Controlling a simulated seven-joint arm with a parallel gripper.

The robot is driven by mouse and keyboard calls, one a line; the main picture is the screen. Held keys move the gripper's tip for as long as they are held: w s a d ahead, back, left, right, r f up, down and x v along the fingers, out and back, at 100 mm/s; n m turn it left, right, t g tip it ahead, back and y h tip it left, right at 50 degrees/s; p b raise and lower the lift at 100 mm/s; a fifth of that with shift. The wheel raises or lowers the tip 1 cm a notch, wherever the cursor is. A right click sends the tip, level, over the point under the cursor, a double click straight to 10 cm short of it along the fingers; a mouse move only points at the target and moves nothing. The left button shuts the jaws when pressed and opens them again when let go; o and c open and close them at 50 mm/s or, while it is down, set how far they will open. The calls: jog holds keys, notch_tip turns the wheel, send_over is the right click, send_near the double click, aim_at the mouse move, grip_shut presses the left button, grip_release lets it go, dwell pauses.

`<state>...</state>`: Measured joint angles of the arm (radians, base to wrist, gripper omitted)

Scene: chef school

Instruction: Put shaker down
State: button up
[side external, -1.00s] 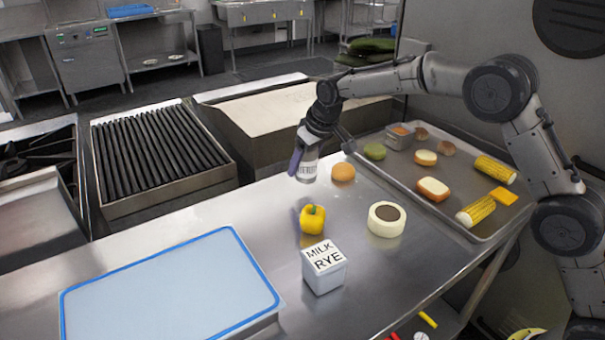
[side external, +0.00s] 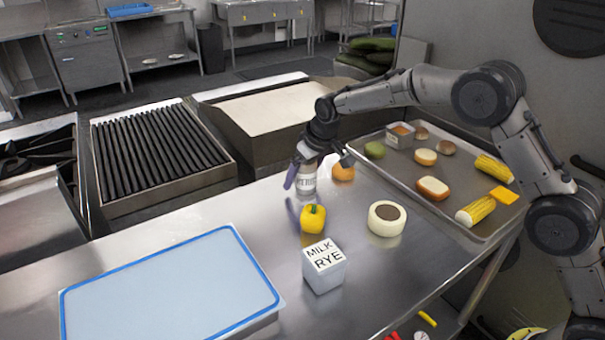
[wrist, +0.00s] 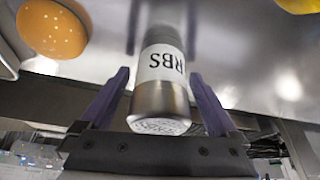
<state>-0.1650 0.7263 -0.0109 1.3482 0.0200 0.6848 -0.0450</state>
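The shaker (side external: 306,181) is a small metal cylinder with a white label, reading "RBS" in part in the wrist view (wrist: 163,66). It stands upright on the steel table (side external: 250,215), behind the yellow pepper. My gripper (side external: 317,174) is above and around it, with its purple fingers apart. In the wrist view the fingers (wrist: 158,76) are on either side of the shaker, with a visible gap on each side. The perforated top of the shaker faces my gripper.
The yellow pepper (side external: 313,219) is close in front of the shaker, and a bun (side external: 343,172) is just to its right.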

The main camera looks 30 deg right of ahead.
jog(key=shift+r, duration=0.1)
jog(key=s+d+f+v, duration=0.1)
jog(key=s+v, duration=0.1)
jog(key=v, duration=0.7)
jog(key=s+d+f+v, duration=0.1)
jog(key=s+v, duration=0.1)
jog(key=v, duration=0.8)
jog(key=s+d+r+m, duration=0.1)
jog(key=s+d+r, duration=0.1)
jog(key=s, duration=0.4)
jog(key=s+d+r, duration=0.1)
jog(key=s+d, duration=0.1)
jog(key=s, duration=0.3)
jog(key=s+d+f, duration=0.1)
jog(key=s+f, duration=0.2)
jog(key=s, duration=0.8)
jog(key=s+d+f+m+t, duration=0.1)
jog(key=s+d+f, duration=0.1)
jog(key=s, duration=0.9)
jog(key=shift+f+h, duration=0.4)
